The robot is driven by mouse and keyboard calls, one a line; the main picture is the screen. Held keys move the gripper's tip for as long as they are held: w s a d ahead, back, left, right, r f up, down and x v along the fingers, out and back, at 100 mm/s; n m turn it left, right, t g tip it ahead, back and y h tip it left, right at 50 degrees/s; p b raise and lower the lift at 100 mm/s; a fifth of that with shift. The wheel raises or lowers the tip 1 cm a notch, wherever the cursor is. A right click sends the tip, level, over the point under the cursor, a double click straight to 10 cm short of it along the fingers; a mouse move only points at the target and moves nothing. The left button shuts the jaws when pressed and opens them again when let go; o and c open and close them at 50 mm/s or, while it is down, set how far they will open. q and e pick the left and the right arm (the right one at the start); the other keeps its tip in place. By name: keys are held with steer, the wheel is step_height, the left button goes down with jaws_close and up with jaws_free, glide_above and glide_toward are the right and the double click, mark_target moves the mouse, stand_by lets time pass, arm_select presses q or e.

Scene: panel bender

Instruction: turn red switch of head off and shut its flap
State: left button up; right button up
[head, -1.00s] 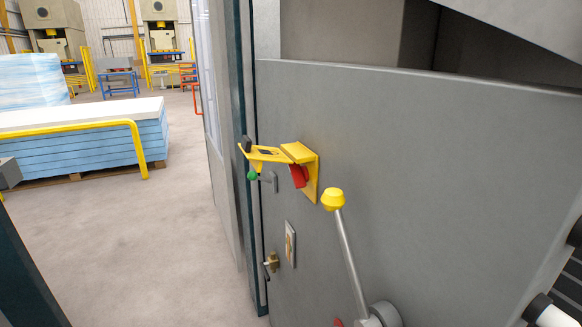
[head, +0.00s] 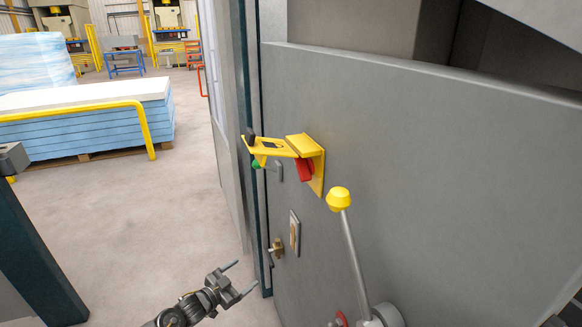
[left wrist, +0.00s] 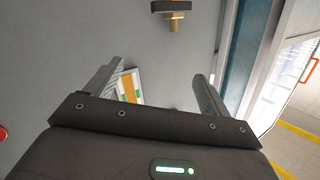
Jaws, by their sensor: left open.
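The red switch (head: 306,170) sits on a yellow plate on the grey machine panel. Its yellow flap (head: 268,147) is raised and sticks out to the left, with a dark block at its outer end. My left gripper (head: 234,281) is open and empty, low in the head view, below and left of the switch. In the left wrist view my left gripper (left wrist: 160,85) has its fingers spread, facing the panel. Neither the switch nor the flap can be made out there. My right gripper is not in view.
A lever with a yellow knob (head: 339,198) stands right of the switch. Below the switch are a small label plate (head: 294,233) and a brass lock (head: 276,247). The floor (head: 150,220) to the left is clear, up to a stack of blue sheets (head: 90,130).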

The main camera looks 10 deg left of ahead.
arm_select(q)
steer(key=w+d+r+m+h, duration=0.2)
steer(key=r+m+h, duration=0.1)
steer(key=r, duration=0.7)
steer(key=w+d+r+m+h, duration=0.1)
steer(key=r+m+h, duration=0.15)
steer(key=r, duration=0.75)
steer(key=m+g+h+p, duration=0.2)
steer(key=m+g+h, duration=0.6)
steer(key=m, duration=0.1)
glide_toward(304, 168)
steer(key=p+x, duration=0.4)
steer(key=x, duration=0.3)
steer(key=shift+w, duration=0.25)
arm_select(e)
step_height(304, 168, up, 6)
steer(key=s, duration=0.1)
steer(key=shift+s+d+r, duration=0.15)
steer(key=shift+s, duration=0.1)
arm_select(q)
steer(key=shift+a+n+y, duration=0.1)
steer(key=shift+n+y, duration=0.15)
steer(key=c, duration=1)
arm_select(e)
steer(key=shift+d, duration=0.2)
